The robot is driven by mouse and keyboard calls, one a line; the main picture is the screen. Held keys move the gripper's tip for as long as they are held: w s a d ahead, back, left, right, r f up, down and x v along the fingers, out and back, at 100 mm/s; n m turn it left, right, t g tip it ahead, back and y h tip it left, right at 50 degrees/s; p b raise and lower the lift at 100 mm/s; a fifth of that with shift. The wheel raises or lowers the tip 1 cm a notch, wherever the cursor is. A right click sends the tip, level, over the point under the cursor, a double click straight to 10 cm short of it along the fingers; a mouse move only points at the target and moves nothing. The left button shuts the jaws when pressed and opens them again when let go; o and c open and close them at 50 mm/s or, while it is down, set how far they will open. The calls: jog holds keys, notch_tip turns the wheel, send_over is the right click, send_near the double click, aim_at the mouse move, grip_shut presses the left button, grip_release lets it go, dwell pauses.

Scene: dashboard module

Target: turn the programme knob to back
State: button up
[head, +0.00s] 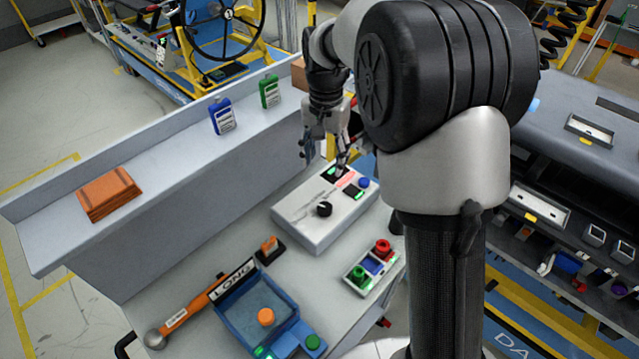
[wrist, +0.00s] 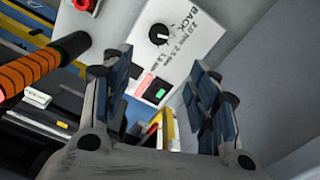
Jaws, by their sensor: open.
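The programme knob (head: 323,209) is small, round and black. It sits on top of a light grey box (head: 300,232) on the bench. In the wrist view the knob (wrist: 159,34) shows beyond the fingertips, beside printed BACK, 2.0 Nm and 2.5 Nm labels and another partly readable one. A white mark shows on the knob; I cannot tell surely which label it points at. My gripper (head: 323,160) is open and empty, above the far end of the box and apart from the knob. In the wrist view my gripper (wrist: 160,75) has its fingers wide apart.
The box also has a green-lit switch (wrist: 157,90) and a blue button (head: 364,182). A button box (head: 372,268), an orange-handled wrench (head: 195,307) and a blue tray (head: 283,314) lie nearer. A raised shelf (head: 165,165) runs along the left with bottles and an orange-brown block.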

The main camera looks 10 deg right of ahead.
aim_at(325, 207)
jog(key=f+b, duration=0.1)
jog(key=f, duration=0.4)
jog(key=f+b, duration=0.2)
jog(key=f, duration=0.4)
jog(key=f+b, duration=0.2)
jog(key=f, duration=0.3)
jog(key=shift+s+f, duration=0.25)
jog(key=shift+f, duration=0.15)
jog(key=shift+c, duration=0.5)
jog(key=c, duration=1)
jog(key=n+p, duration=0.2)
jog(key=n, duration=0.1)
jog(key=shift+r+n, duration=0.15)
jog(key=shift+n, duration=0.15)
jog(key=shift+n+p, duration=0.8)
jog(key=shift+n, duration=1.2)
